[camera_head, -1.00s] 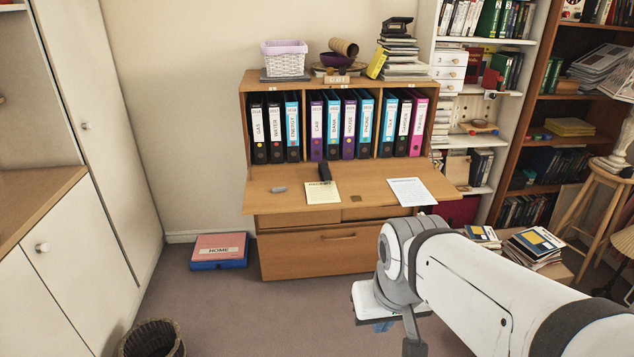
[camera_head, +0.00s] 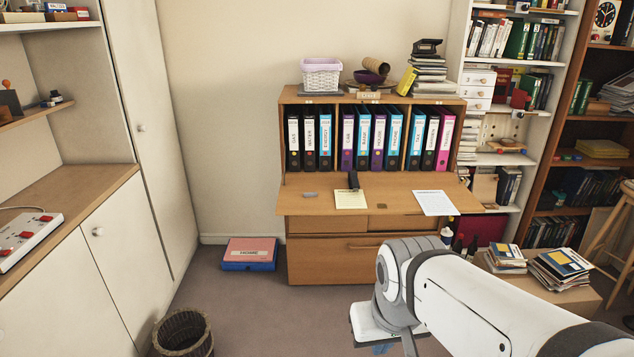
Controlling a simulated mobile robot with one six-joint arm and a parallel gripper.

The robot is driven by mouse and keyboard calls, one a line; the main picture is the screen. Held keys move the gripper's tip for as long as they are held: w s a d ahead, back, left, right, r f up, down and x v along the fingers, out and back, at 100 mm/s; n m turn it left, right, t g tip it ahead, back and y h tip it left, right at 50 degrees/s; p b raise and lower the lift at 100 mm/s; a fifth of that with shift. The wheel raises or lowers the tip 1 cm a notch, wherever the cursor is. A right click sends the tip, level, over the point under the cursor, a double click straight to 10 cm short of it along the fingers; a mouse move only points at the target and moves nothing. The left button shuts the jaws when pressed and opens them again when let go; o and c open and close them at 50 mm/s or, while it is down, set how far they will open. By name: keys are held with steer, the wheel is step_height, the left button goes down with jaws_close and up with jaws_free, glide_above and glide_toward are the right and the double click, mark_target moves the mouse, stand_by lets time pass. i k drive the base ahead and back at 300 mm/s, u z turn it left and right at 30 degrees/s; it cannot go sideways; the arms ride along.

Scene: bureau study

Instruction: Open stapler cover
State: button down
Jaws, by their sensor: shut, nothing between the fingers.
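A dark, narrow object that looks like the stapler (camera_head: 353,181) is on the fold-down desk flap (camera_head: 296,207) of the wooden bureau. It is at the back edge of a yellow note (camera_head: 350,200). It is small here, and I cannot make out its cover or whether it is open. My white and grey arm reaches in from the lower right, in front of the bureau and well short of the stapler. My gripper's fingers do not show.
A wicker basket (camera_head: 183,333) and a pink-and-blue box (camera_head: 249,254) are on the floor, and stacked books (camera_head: 562,268) stand at right. Open carpet lies before the bureau.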

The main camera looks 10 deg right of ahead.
mark_target(355, 181)
steer(key=u, duration=0.4)
steer(key=i, duration=1.85)
steer(key=z, duration=0.6)
steer(key=k, duration=0.9)
steer(key=z, duration=0.15)
steer(key=i, duration=0.95)
steer(key=u, duration=0.05)
